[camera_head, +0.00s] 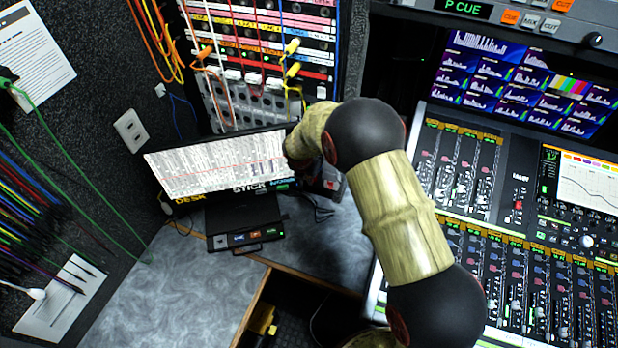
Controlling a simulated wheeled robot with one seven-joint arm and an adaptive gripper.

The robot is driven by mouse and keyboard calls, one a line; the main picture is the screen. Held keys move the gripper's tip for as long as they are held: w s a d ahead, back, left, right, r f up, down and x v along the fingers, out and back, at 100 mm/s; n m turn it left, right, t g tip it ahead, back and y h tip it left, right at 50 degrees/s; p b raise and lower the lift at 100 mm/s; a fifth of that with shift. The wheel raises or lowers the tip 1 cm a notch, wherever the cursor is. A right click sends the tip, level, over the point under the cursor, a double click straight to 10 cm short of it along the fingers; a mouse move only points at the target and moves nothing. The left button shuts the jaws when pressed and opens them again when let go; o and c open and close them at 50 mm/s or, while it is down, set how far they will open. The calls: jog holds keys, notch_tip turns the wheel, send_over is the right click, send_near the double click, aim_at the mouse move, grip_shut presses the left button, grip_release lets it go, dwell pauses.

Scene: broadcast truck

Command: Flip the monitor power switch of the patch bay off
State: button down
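The patch bay (262,22) stands at the top centre, a rack of jack rows with coloured label strips and plugged patch cables. I cannot make out which part of it is the monitor power switch, or its position. My arm crosses the middle of the view from the bottom and bends left in front of the rack's lower right side. Its far end reaches the right edge of a lit monitor (212,165) below the patch bay. My gripper's fingers cannot be made out; they are hidden behind the arm or too dark to tell.
A small dark box (245,235) with lit buttons sits below the monitor on the grey desk (175,290). A mixing console (510,215) fills the right side. Loose cables hang before the patch bay and along the left wall. The desk's left part is clear.

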jog(key=shift+r, duration=0.1)
jog(key=shift+w+a+r+p, duration=0.15)
jog(key=shift+w+r+p, duration=0.35)
jog(key=shift+r+p, duration=0.4)
jog(key=s+a+r+p, duration=0.1)
jog(key=s+r+p, duration=0.1)
jog(key=s+r, duration=0.4)
notch_tip(320, 180, up, 2)
jog(key=shift+a+r+p, duration=0.25)
jog(key=shift+a+p, duration=0.05)
